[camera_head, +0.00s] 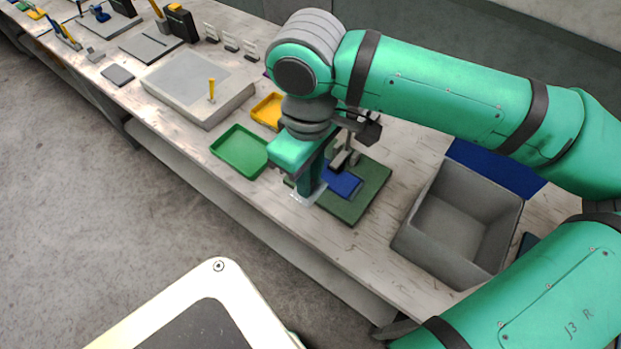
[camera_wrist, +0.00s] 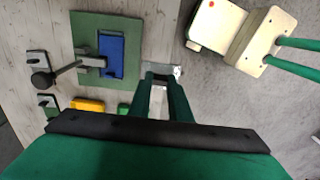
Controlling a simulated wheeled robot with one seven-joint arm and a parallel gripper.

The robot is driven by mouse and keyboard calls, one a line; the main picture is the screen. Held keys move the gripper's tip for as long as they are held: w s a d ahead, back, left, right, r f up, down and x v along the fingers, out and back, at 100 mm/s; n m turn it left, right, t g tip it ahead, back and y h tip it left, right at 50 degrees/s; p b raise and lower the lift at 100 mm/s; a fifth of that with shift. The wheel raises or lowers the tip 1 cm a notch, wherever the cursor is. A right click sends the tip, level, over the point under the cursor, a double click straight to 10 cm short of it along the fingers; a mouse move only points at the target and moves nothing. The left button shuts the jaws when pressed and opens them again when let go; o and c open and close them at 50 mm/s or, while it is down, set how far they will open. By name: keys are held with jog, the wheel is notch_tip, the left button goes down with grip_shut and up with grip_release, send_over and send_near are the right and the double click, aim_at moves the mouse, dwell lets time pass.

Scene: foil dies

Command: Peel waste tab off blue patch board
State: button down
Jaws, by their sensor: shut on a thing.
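The blue patch board (camera_head: 343,185) lies on a dark green mat (camera_head: 368,190). In the wrist view the blue board (camera_wrist: 117,64) sits under the grey bar of a clamp (camera_wrist: 92,61) with a black knob. A shiny silver foil tab (camera_wrist: 177,70) shows at the mat's edge, beside the board. My gripper (camera_head: 308,192) is shut on the foil tab, left of the board in the head view. In the wrist view the green fingers of my gripper (camera_wrist: 161,78) overlap the tab and hide part of it. I cannot tell whether the tab still joins the board.
A deep grey bin (camera_head: 410,240) stands right of the mat, with a flat blue sheet (camera_head: 490,168) behind it. A green tray (camera_head: 240,150) and a yellow tray (camera_head: 267,110) lie to the left. The table's front edge runs close to my gripper.

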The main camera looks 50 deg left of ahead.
jog(key=shift+r, duration=2.2)
